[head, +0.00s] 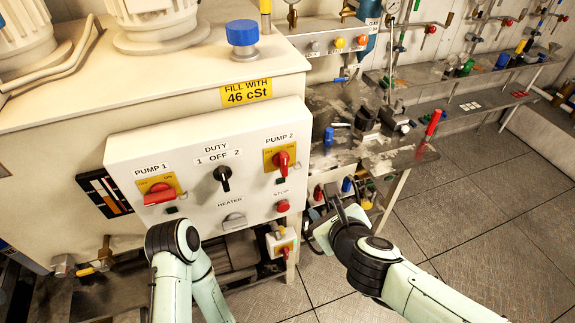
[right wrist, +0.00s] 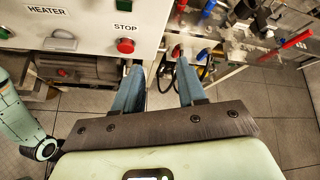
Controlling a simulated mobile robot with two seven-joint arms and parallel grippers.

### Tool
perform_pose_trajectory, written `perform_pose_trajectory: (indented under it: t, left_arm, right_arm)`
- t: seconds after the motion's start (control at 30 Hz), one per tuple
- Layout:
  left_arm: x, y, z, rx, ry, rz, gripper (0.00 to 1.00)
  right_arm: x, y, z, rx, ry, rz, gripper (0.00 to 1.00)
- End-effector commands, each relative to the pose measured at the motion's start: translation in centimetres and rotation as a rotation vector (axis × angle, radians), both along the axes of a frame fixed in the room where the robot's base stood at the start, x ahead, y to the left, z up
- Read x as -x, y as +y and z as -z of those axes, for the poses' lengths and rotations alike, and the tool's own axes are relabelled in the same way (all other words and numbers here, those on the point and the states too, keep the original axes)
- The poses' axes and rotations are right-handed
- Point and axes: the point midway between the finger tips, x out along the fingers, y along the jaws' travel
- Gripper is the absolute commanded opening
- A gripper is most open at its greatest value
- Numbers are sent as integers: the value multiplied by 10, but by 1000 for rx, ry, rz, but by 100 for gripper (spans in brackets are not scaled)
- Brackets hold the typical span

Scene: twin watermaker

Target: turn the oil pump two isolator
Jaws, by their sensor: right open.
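The oil pump two isolator (head: 281,160) is a red rotary handle on a yellow plate under the label PUMP 2. It sits at the upper right of the white control panel (head: 215,205), and its handle stands roughly upright. It does not show in the right wrist view. My right gripper (right wrist: 160,66) is open and empty, with its two blue-grey fingers apart. In the head view it is below and to the right of the isolator, clear of the panel. My left arm comes up below the panel, but its gripper is not visible.
The panel also carries the PUMP 1 isolator (head: 159,193) with its handle roughly sideways, a black DUTY selector (head: 222,175) and a red STOP button (head: 283,206). Another red-and-yellow switch (head: 284,249) is below. A cluttered bench (head: 400,160) stands right; the floor beyond is open.

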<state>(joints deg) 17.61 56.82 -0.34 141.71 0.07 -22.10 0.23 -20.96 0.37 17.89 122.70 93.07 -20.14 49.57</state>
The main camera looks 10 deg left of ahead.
Motion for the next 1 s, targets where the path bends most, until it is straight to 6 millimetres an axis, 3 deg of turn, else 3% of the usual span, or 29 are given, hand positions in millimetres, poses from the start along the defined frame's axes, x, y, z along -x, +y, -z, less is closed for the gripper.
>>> perform_pose_trajectory:
  t: [0.03, 0.1, 0.2, 0.27, 0.47, 0.8, 1.0]
  left_arm:
    - [1, 0, 1, 0, 1, 0, 43]
    - [1, 0, 2, 0, 1, 0, 43]
    - [1, 0, 2, 0, 1, 0, 43]
    - [1, 0, 3, 0, 2, 1, 43]
    - [6, 0, 13, 0, 7, 0, 43]
    - [13, 0, 30, 0, 15, 0, 43]
    - [13, 0, 32, 0, 15, 0, 43]
  right_arm:
    - [13, 10, -37, -120, -8, 29, 40]
    - [29, 19, -70, -252, 6, 58, 40]
    - [44, 26, -98, -368, 26, 77, 40]
    - [48, 29, -105, -403, 34, 82, 40]
    - [32, 42, -95, -417, 44, 85, 40]
    - [-23, 79, -68, -414, 42, 84, 40]
    - [-45, 92, -60, -414, 40, 85, 40]
